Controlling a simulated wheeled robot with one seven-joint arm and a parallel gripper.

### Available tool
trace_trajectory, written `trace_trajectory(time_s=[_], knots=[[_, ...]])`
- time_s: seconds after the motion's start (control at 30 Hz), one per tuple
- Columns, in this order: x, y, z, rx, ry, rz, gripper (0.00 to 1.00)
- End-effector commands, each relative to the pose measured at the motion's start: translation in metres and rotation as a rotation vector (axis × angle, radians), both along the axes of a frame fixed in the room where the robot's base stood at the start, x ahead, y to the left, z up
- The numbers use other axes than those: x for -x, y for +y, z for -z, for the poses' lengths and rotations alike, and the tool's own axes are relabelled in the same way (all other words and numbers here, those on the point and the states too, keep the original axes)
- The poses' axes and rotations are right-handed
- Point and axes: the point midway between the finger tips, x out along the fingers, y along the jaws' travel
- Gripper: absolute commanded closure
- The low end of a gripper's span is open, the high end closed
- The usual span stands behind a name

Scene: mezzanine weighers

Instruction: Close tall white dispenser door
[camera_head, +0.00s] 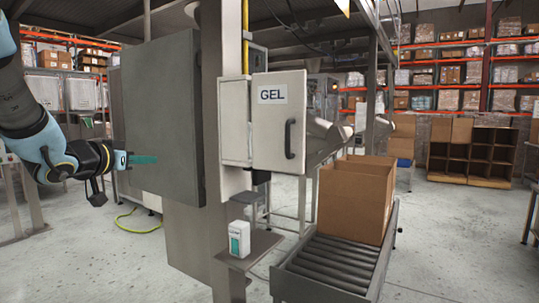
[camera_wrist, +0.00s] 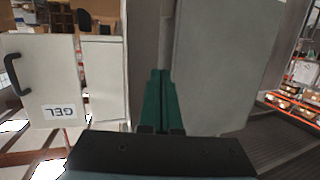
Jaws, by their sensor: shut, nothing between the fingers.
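The white dispenser door (camera_head: 279,135) carries a GEL label and a dark handle near its right edge. It stands at an angle to the pale dispenser body (camera_head: 235,122) on the column; I cannot tell exactly how far open it is. In the wrist view the door (camera_wrist: 45,80) is at the left, its label upside down, beside the body (camera_wrist: 104,80). My gripper (camera_head: 155,159) is left of the dispenser, apart from the door, in front of a dark grey panel. Its green fingers (camera_wrist: 160,75) are together and empty.
The large grey cabinet panel (camera_head: 165,110) stands between my gripper and the dispenser. A small white-and-green box (camera_head: 239,239) sits on a shelf below. A cardboard box (camera_head: 352,200) stands on a roller conveyor (camera_head: 330,262) at the right. Floor is clear at lower left.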

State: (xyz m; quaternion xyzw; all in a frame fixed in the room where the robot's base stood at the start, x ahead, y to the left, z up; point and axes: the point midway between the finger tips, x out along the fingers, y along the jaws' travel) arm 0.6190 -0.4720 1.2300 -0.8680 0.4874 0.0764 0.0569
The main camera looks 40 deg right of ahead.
Motion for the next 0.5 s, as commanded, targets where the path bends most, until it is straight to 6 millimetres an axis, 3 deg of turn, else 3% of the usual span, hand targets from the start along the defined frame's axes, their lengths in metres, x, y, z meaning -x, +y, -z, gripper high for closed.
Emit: trace_trajectory(time_s=[0.03, 0.1, 0.2, 0.33, 0.5], knots=[[0.025, -0.034, -0.007, 0.053, -0.029, 0.147, 1.0], [0.063, -0.066, -0.022, 0.114, -0.047, 0.338, 1.0], [0.113, -0.091, -0.034, 0.165, -0.039, 0.569, 1.0], [0.154, -0.102, -0.04, 0.19, -0.014, 0.755, 1.0], [0.171, -0.109, -0.044, 0.197, 0.001, 0.827, 1.0]])
